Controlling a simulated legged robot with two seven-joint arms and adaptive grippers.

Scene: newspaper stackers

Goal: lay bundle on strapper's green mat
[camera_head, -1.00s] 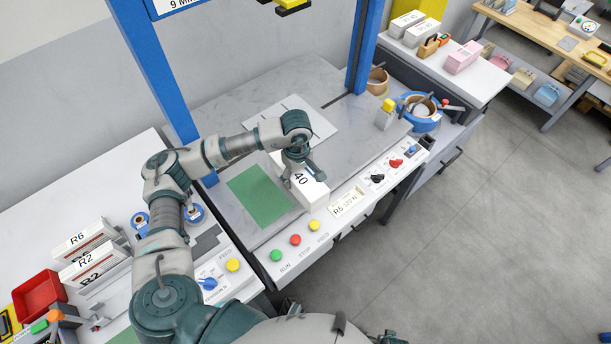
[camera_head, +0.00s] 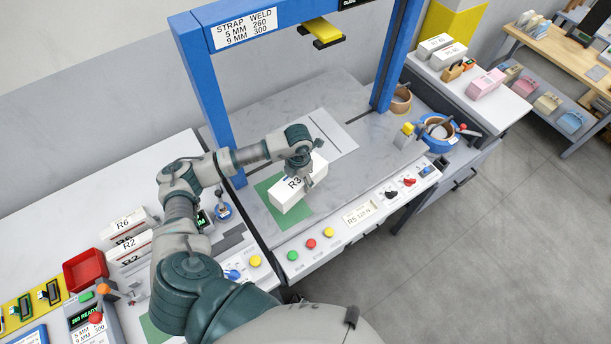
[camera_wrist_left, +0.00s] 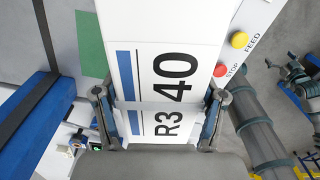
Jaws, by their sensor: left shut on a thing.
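The bundle (camera_head: 291,203) is a white block marked R3 and 40, with a blue stripe. It also fills the middle of the left wrist view (camera_wrist_left: 142,35). My left gripper (camera_head: 305,178) is shut on it, with a finger on each side in the left wrist view (camera_wrist_left: 160,112). The green mat (camera_head: 266,186) lies on the strapper's grey top (camera_head: 339,172). In the head view the bundle covers much of the mat. I cannot tell whether it touches the mat.
The strapper's blue frame (camera_head: 207,95) rises behind and left of my arm. Buttons (camera_head: 311,244) and red and black knobs (camera_head: 409,181) line the front panel. Bundles R6 (camera_head: 122,225) and R2 (camera_head: 129,247) stand at the left. The strapper top right of the bundle is clear.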

